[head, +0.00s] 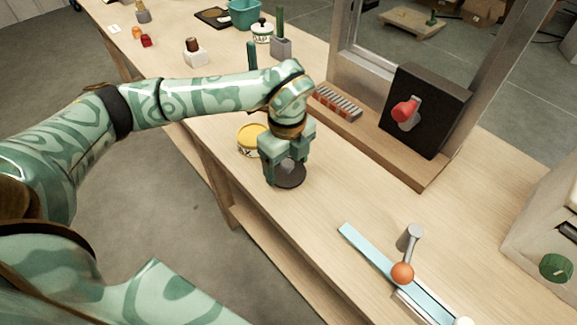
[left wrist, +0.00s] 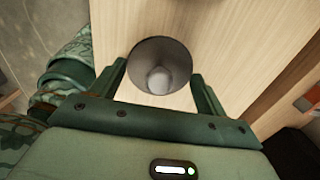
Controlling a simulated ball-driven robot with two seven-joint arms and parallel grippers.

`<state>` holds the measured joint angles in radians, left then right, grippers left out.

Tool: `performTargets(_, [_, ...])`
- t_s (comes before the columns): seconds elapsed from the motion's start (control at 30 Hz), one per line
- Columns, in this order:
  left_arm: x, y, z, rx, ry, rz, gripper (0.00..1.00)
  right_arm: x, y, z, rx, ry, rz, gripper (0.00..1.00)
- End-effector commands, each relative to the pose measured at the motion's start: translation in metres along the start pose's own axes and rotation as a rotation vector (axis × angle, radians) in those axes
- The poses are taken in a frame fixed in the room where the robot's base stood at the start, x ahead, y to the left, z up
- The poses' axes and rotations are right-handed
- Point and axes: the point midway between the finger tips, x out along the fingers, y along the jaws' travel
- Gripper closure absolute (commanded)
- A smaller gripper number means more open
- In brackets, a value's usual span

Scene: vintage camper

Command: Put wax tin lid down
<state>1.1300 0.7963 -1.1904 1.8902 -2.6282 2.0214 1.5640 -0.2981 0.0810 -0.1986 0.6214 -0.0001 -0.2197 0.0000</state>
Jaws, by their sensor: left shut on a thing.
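The wax tin (head: 252,139) is a short round tin with a yellow top and dark lettering on a pale side. It stands on the bench near its left edge, just left of my left gripper. My left gripper (head: 286,165) points down and is shut on the wax tin lid (head: 292,178), a dark round disc with a grey knob. In the left wrist view the lid (left wrist: 143,52) shows between the two fingers (left wrist: 160,92). The lid is low over the bench; I cannot tell whether it touches. My right gripper is not in view.
On the wooden bench (head: 320,217) there is clear wood in front of the lid. A light-blue strip with an orange-knobbed lever (head: 402,273) lies nearer.

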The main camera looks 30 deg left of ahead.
Motion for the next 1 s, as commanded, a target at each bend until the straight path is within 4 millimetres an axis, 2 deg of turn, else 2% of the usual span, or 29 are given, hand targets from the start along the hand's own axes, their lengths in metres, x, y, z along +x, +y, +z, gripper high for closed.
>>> performTargets(0.03, [0.01,0.0,0.0,0.0,0.001,0.002,0.47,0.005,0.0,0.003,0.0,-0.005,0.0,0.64])
performTargets(0.4, [0.011,0.0,0.0,-0.001,-0.001,-0.002,0.47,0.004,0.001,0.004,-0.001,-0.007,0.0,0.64])
performTargets(0.43, [0.011,0.0,0.0,-0.001,-0.001,-0.002,0.17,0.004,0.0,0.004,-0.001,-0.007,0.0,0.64])
performTargets(0.5, [0.011,0.0,0.0,-0.001,-0.001,-0.002,0.03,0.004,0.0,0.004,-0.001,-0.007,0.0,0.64])
performTargets(0.8, [0.008,0.0,0.0,-0.001,-0.001,-0.003,0.03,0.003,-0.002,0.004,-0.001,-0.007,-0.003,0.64])
performTargets(0.87, [0.002,0.0,0.0,-0.001,-0.001,-0.004,0.03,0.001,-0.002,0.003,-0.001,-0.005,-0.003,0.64])
performTargets(1.0, [-0.026,-0.001,0.0,0.0,-0.002,-0.008,0.03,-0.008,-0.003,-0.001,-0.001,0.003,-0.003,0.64])
